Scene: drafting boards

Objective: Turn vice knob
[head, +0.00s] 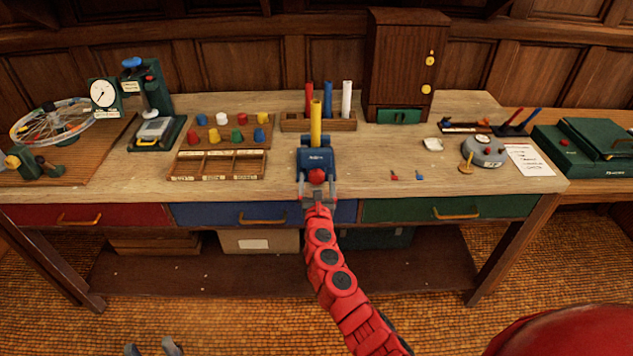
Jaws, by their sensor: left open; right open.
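The blue vice (315,157) stands at the front middle of the workbench, with a yellow rod (316,122) upright in it. Its red knob (316,176) faces me at the front. My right gripper (317,184) is open at the knob, with one finger on each side of it; I cannot tell whether they touch it. My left gripper (153,347) is open at the bottom edge of the view, low and far from the vice; only its fingertips show.
The workbench (240,203) has a rack (292,123) with coloured rods behind the vice. A sorting tray (218,165) is to the left. Small red (394,175) and blue (420,175) pieces lie to the right. Drawers with handles line the front.

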